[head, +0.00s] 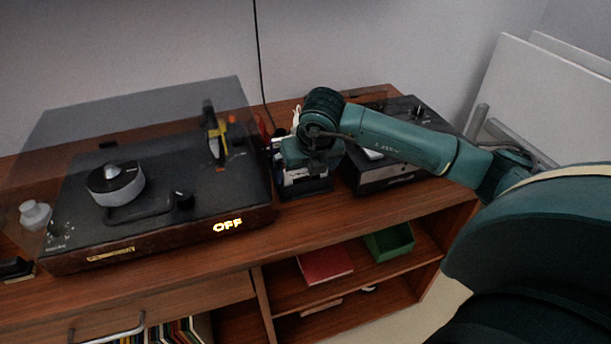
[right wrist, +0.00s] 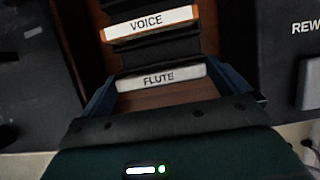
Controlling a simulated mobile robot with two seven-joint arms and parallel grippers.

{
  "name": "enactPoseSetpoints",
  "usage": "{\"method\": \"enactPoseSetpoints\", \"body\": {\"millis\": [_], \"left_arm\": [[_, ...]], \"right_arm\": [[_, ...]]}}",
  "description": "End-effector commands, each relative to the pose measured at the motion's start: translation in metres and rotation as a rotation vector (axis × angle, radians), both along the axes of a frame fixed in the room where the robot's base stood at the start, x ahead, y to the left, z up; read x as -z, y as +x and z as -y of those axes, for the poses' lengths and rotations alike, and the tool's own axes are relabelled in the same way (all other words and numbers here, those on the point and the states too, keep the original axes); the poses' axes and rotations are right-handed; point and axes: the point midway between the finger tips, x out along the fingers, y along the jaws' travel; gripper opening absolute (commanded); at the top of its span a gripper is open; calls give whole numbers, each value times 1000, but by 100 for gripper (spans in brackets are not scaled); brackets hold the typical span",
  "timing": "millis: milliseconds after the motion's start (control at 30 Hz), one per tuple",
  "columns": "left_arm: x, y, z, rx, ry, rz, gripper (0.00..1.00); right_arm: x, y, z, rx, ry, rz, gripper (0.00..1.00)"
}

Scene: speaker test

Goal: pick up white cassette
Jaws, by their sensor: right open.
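My right gripper (head: 304,172) is over a small dark holder (head: 305,190) on the wooden cabinet, between the turntable and a black device. In the right wrist view the open blue fingers of my right gripper (right wrist: 160,76) stand on either side of a pale cassette labelled FLUTE (right wrist: 160,79). It looks like the white cassette. No grip on it shows, and I cannot tell whether a finger touches it. An orange-edged cassette labelled VOICE (right wrist: 148,23) lies just beyond it. In the head view my gripper hides most of the holder. My left gripper is not in view.
A turntable (head: 150,205) with a transparent raised lid and a lit OFF sign fills the left of the cabinet top (head: 350,212). A black device (head: 385,180) stands close right of the holder. A red book (head: 325,262) and green box (head: 390,242) lie on the shelf below.

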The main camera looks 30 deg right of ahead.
Motion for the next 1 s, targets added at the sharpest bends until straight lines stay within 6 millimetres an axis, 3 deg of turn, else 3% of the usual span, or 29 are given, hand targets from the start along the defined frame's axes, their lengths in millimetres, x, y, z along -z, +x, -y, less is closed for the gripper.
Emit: {"method": "enactPoseSetpoints", "body": {"millis": [167, 533, 800, 1000], "left_arm": [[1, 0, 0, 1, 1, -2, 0], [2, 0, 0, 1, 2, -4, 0], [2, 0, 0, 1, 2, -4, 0], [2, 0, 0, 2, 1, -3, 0]], "right_arm": [[0, 0, 0, 0, 0, 0, 99], [0, 0, 0, 0, 0, 0, 69], [-4, 0, 0, 1, 1, 2, 68], [-34, 1, 0, 1, 1, 5, 68]]}}
